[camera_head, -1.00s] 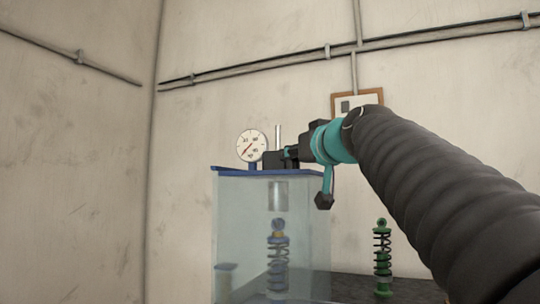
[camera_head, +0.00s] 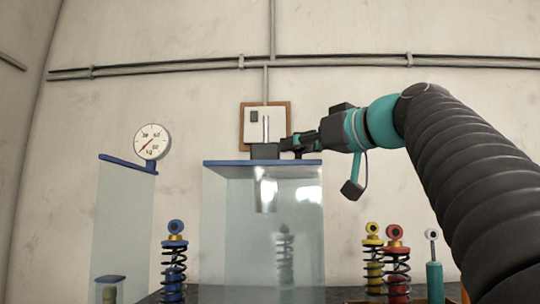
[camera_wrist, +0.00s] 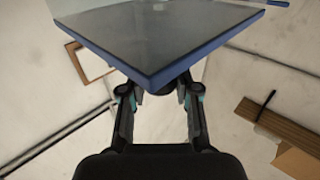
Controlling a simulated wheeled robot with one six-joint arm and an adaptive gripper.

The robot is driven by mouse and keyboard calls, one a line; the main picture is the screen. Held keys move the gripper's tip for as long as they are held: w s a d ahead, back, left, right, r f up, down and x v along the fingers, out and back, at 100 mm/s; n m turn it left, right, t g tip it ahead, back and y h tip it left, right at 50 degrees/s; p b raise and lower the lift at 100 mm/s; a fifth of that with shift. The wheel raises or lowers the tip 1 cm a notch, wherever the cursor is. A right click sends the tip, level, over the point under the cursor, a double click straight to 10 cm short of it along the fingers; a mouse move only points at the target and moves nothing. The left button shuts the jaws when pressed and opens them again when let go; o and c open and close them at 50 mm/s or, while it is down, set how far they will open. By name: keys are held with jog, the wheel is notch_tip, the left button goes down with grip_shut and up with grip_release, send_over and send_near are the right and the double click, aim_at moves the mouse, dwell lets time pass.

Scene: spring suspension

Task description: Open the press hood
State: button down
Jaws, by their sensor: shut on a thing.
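The press hood (camera_head: 226,220), a clear box with a blue top rim, stands in the middle of the head view. A dark block (camera_head: 264,151) with a metal rod sits on its top, and a metal cylinder (camera_head: 265,195) hangs inside. My gripper (camera_head: 290,148) is shut at the hood's top, beside the block; the exact grip is partly hidden. In the wrist view, the blue-rimmed hood top (camera_wrist: 165,40) has a corner between my fingers (camera_wrist: 160,92). A blue spring damper (camera_head: 174,262) stands left of the hood, uncovered.
A clear panel (camera_head: 122,215) and a dial gauge (camera_head: 152,142) stand at the left, apart from the hood. Yellow (camera_head: 373,260) and red (camera_head: 396,262) spring dampers and a teal one (camera_head: 433,265) stand at the right, below my arm.

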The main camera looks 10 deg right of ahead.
jog(key=shift+s+d, duration=0.1)
jog(key=shift+d, duration=0.2)
jog(key=c, duration=0.8)
grip_release()
jog(key=shift+d, duration=0.1)
jog(key=shift+v, duration=6)
